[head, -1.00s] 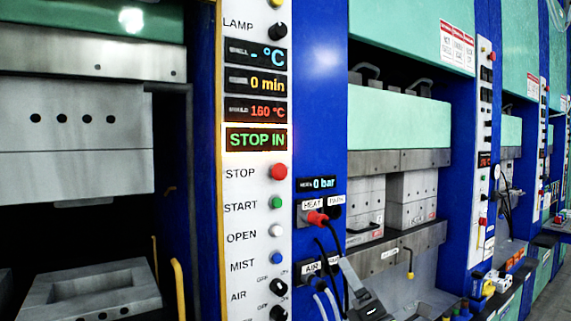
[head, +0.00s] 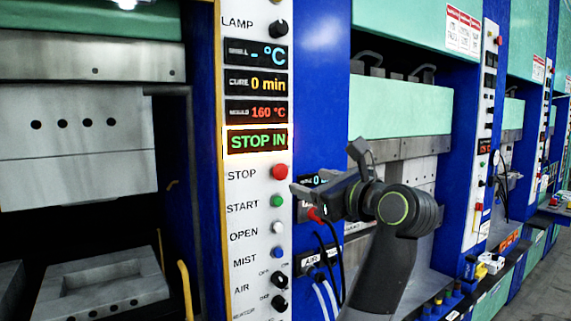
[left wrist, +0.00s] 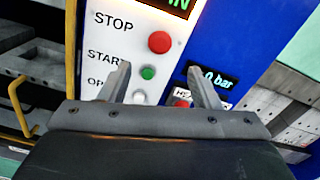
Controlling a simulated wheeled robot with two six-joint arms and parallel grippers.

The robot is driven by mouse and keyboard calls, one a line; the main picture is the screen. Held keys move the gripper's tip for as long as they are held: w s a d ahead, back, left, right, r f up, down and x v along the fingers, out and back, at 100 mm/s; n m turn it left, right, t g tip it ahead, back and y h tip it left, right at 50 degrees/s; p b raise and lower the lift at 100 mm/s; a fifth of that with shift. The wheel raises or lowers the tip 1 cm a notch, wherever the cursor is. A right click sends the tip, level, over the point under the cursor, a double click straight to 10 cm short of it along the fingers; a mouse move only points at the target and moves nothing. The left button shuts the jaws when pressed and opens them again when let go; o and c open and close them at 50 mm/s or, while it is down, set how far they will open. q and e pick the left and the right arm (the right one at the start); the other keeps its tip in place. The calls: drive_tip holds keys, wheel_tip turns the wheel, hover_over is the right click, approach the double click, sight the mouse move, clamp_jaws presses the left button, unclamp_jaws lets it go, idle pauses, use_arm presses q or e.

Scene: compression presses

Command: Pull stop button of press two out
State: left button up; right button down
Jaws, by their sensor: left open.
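The red stop button (head: 279,171) sits on the white control panel beside the word STOP in the head view. The green-lit display (head: 257,140) above it reads STOP IN. My left gripper (head: 303,195) is just right of the panel's edge, a little below and to the right of the button, apart from it. In the left wrist view, the red button (left wrist: 160,42) lies beyond the two spread fingers (left wrist: 162,82), above the gap between them. The gripper is open and empty. My right gripper is not in view.
A green start button (head: 277,200), a white open button (head: 278,227) and a blue mist button (head: 278,253) sit below the stop button. A lamp knob (head: 277,28) is above. Cables (head: 330,275) hang from sockets right of the panel.

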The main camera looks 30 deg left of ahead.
sight(283, 173)
use_arm(q)
drive_tip(key=p+x, duration=0.4)
drive_tip(key=x, duration=0.6)
